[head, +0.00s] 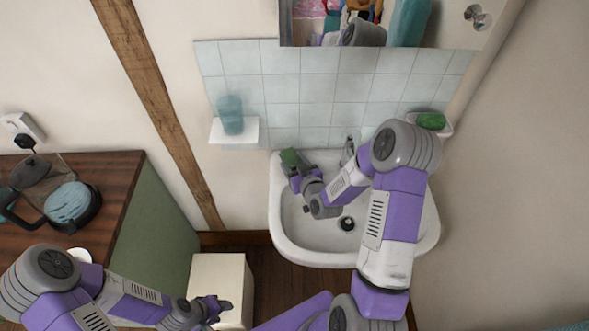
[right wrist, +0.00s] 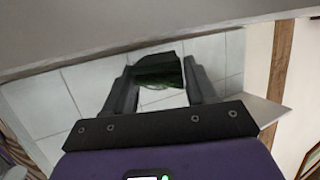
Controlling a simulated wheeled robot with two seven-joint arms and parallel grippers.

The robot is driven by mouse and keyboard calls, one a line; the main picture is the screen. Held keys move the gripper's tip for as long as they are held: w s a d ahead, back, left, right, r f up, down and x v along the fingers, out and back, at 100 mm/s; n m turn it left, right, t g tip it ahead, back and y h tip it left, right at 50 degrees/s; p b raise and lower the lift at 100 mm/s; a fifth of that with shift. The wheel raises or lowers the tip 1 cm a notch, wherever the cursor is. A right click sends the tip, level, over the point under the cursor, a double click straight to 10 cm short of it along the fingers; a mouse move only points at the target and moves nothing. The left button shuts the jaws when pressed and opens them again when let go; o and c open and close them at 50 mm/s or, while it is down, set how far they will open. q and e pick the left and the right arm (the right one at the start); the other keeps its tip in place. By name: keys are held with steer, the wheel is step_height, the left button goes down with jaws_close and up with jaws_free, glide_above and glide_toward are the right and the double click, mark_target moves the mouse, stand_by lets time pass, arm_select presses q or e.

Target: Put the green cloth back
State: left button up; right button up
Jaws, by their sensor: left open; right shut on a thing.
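The green cloth (head: 289,156) is a small dark green bundle at the left rim of the white sink (head: 279,225). My right gripper (head: 290,167) is shut on it. In the right wrist view the cloth (right wrist: 157,68) sits between the two fingers, with pale tiles behind it. My right arm reaches over the sink and hides part of the basin and tap. My left gripper (head: 222,305) is open, low down in front of a cream box; its fingers are small in view. I cannot tell whether the cloth touches the sink rim.
A small white shelf (head: 234,138) holds a teal cup (head: 231,113) left of the sink. A green soap-like item (head: 431,121) lies in a dish at right. A mirror (head: 450,30) hangs above. A wooden counter (head: 115,170) with a kettle (head: 70,203) is at left; a cream box (head: 218,268) stands below.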

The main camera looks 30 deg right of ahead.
steer(key=shift+f, duration=0.9)
steer(key=shift+r, duration=0.1)
